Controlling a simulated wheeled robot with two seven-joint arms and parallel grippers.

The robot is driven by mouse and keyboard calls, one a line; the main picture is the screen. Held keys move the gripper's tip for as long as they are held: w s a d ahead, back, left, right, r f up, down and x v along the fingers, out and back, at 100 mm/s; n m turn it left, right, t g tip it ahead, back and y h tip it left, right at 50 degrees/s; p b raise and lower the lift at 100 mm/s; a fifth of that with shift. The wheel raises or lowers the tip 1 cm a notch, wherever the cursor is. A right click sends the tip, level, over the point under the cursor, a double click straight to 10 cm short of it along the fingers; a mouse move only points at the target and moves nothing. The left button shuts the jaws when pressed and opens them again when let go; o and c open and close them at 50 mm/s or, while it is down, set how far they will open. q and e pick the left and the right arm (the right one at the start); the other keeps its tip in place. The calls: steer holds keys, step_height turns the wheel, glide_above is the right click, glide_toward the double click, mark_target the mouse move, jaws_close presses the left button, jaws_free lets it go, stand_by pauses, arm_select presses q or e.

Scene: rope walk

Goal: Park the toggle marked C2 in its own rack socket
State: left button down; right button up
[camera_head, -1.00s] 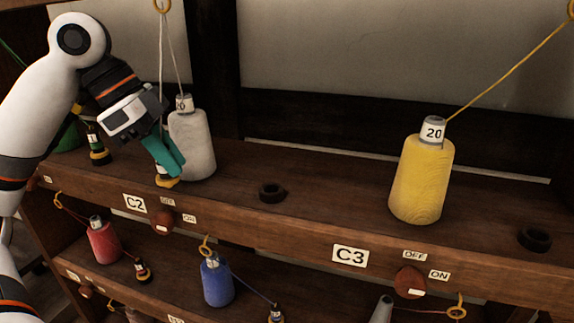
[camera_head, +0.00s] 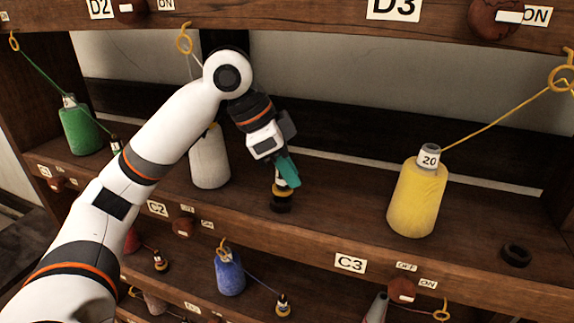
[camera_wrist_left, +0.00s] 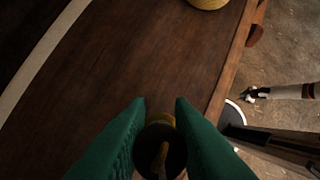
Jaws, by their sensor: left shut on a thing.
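My left gripper (camera_head: 284,178) is shut on a toggle (camera_head: 281,188) with a yellow collar, its marking unreadable. The toggle is upright, right at a dark ring socket (camera_head: 280,204) on the middle shelf, between the C2 and C3 labels. I cannot tell whether its lower end is inside the ring or just above it. In the left wrist view the toggle (camera_wrist_left: 160,152) sits between the green fingers and hides the socket. A white cone (camera_head: 209,165) stands left of the gripper, partly behind my arm. My right gripper (camera_wrist_left: 250,95) seems to show small, far below the shelf edge.
A yellow cone marked 20 (camera_head: 418,200) stands to the right, its cord running up to a yellow eye (camera_head: 565,75). Another dark ring (camera_head: 515,254) lies farther right. The shelf between toggle and yellow cone is clear. The shelf above (camera_head: 300,25) overhangs the arm.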

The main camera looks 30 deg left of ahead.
arm_select(q)
steer(key=shift+f, duration=0.35)
steer(key=shift+s+a, duration=0.2)
steer(key=shift+f, duration=0.6)
steer(key=c, duration=1.3)
jaws_free()
